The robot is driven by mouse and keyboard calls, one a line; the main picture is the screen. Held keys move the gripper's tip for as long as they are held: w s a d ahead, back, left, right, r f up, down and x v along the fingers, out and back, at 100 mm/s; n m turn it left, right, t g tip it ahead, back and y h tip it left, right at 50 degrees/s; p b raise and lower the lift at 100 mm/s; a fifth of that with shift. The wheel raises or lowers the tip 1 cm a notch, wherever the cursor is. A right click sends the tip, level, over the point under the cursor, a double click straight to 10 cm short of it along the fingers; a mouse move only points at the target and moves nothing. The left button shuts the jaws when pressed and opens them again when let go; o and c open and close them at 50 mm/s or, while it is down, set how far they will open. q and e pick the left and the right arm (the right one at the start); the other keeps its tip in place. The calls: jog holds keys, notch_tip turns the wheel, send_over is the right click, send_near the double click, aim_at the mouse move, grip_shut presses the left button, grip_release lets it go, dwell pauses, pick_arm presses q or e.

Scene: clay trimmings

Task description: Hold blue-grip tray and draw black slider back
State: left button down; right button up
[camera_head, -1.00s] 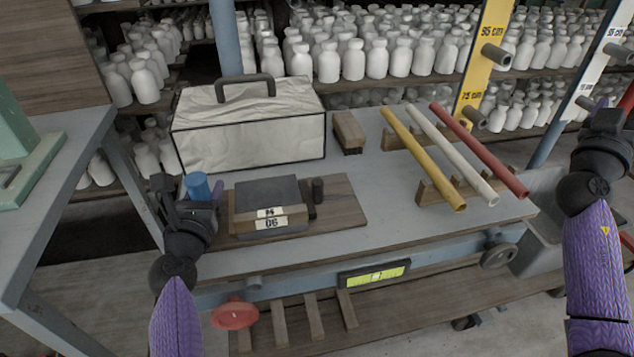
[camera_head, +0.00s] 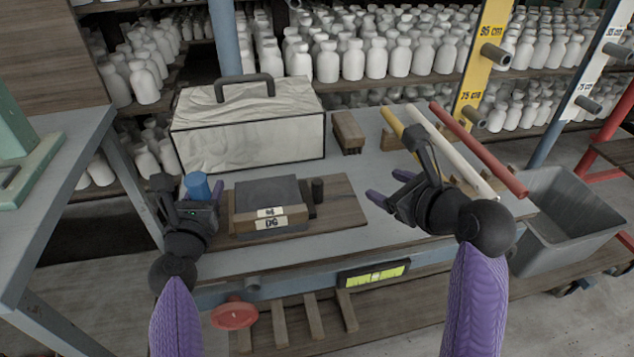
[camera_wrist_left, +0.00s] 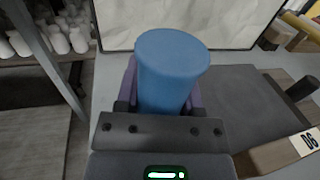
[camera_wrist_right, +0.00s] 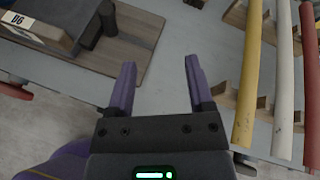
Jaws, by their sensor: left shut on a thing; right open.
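The tray (camera_head: 345,212) is a flat wooden board on the bench with a blue grip (camera_head: 197,185) standing at its left end.
A paper-covered case (camera_head: 250,135) with a dark handle stands behind the tray. Yellow, white and red tubes (camera_head: 478,150) rest on wooden racks behind my right gripper. A grey bin (camera_head: 570,215) stands at the right.

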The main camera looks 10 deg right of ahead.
aim_at(321, 186)
jog(key=a+y, duration=0.2)
jog(key=a, duration=0.1)
jog(key=s+a+m+g, duration=0.1)
jog(key=a, duration=0.1)
jog(key=shift+s+f+y, duration=0.1)
jog(key=shift+f+y, duration=0.15)
jog(key=shift+y, duration=0.15)
jog(key=x, duration=1.1)
jog(key=shift+w+a, duration=0.15)
jog(key=shift+w, duration=0.05)
grip_shut()
